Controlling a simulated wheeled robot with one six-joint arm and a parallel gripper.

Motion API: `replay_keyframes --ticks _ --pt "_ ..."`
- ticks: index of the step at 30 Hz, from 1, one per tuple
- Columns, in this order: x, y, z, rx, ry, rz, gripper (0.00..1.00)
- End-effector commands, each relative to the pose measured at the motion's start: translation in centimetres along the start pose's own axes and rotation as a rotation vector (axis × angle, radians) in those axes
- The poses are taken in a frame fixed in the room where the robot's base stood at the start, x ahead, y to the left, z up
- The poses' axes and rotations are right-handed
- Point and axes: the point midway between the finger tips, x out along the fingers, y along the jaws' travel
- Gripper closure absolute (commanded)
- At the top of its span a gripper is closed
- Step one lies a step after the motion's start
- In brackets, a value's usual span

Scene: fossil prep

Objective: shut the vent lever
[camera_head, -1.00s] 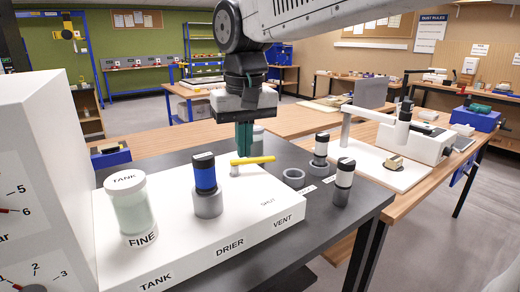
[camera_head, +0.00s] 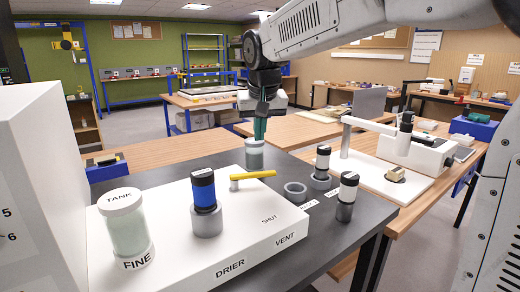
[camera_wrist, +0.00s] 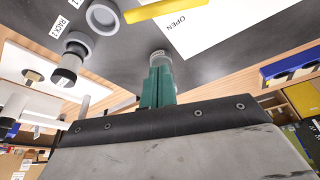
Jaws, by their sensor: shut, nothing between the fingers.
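The vent lever (camera_head: 254,175) is a yellow bar on a short post on the white box (camera_head: 185,255). Its free end points right, over the box's right edge. "SHUT" is printed in front of it, above "VENT". In the wrist view the yellow lever (camera_wrist: 155,9) shows at the top edge, beside the word "OPEN" on the white surface. My gripper (camera_head: 259,136) has teal fingers, shut and empty. It is behind the lever and apart from it, above or beside a grey-lidded jar (camera_head: 254,155). In the wrist view the fingertips (camera_wrist: 160,68) overlap this jar.
A blue-banded cylinder (camera_head: 205,190) and the TANK jar (camera_head: 125,225) stand on the box, left of the lever. Two black-and-white cylinders (camera_head: 347,190) and an empty grey ring (camera_head: 295,189) are on the dark bench to the right. A microscope-like device (camera_head: 420,150) stands farther right.

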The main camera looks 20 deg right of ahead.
Motion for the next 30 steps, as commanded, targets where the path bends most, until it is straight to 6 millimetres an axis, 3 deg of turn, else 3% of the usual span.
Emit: replay_keyframes --ticks 14,21,30 --pt "9.5 0.0 0.1 0.000 -0.005 0.001 1.00" --pt "8.1 0.0 3.2 -0.001 -0.001 0.000 1.00" --pt "7.9 0.0 3.9 0.000 -0.002 0.000 1.00"
